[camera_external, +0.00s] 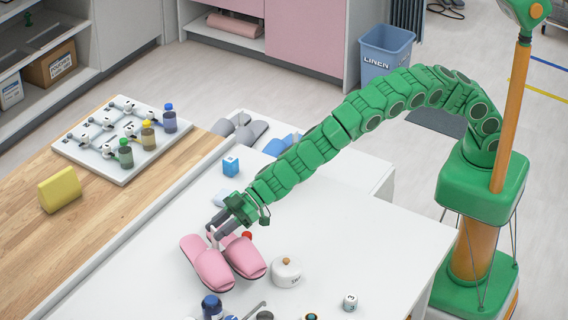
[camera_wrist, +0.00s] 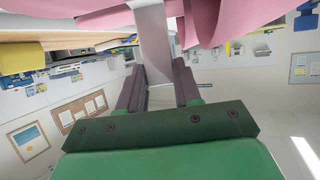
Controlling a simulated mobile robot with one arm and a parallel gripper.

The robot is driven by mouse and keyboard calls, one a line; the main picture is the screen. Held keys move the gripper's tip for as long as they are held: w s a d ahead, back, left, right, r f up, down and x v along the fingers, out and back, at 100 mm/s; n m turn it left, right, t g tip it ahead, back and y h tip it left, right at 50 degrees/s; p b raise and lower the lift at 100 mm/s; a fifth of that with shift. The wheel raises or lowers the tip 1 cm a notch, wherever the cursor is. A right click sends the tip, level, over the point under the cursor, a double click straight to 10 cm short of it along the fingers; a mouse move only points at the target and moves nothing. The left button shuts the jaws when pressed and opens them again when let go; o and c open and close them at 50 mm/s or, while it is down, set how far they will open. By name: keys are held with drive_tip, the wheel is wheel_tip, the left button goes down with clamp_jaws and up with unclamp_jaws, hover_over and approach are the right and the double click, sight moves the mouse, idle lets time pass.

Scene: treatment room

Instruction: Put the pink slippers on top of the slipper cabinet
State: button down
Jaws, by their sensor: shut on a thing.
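The pair of pink slippers (camera_external: 211,270) is over the white counter, side by side with toes toward the camera. I cannot tell whether they touch the counter. My gripper (camera_external: 218,226) is at their back end, shut on a pale upright piece between them. In the wrist view, my gripper (camera_wrist: 158,85) has its dark fingers on either side of this pale piece (camera_wrist: 154,40), with pink slipper material (camera_wrist: 225,22) above. A low white unit (camera_external: 345,165) behind the counter bears grey slippers (camera_external: 250,132) and blue slippers (camera_external: 282,144); it looks like the slipper cabinet.
A blue cube (camera_external: 231,166) stands farther back. A wooden bench at left holds a bottle board (camera_external: 95,155) and yellow block (camera_external: 60,190).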

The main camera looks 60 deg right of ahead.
sight(221, 246)
drive_tip(key=shift+s+f, duration=0.15)
drive_tip(key=shift+f, duration=3.15)
drive_tip(key=shift+f, duration=0.15)
drive_tip(key=c, duration=0.8)
unclamp_jaws()
